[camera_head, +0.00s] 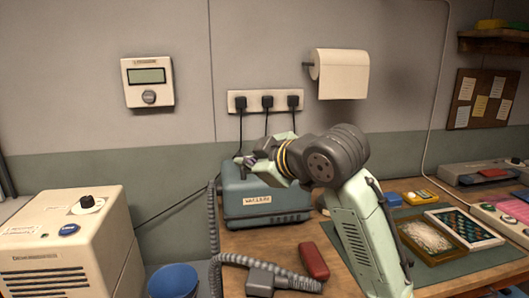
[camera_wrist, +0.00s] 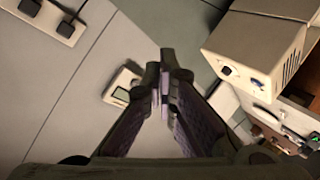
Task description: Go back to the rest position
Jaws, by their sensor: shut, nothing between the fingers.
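My gripper (camera_wrist: 165,85) points away from the wrist camera with its two fingers together at the tips, shut and empty. In the head view my gripper (camera_head: 250,160) is raised over the top of a blue-grey box (camera_head: 265,203) with a label on its front. My arm reaches in from the lower right and bends down to the left at the wrist. I cannot tell from the head view whether the fingertips touch the box; a gap is not clear there.
On the bench lie a red case (camera_head: 313,261), a black handset (camera_head: 270,277) with a coiled hose, and trays (camera_head: 464,228). A power strip (camera_head: 266,95), paper roll (camera_head: 341,75) and thermostat (camera_head: 147,82) are on the wall.

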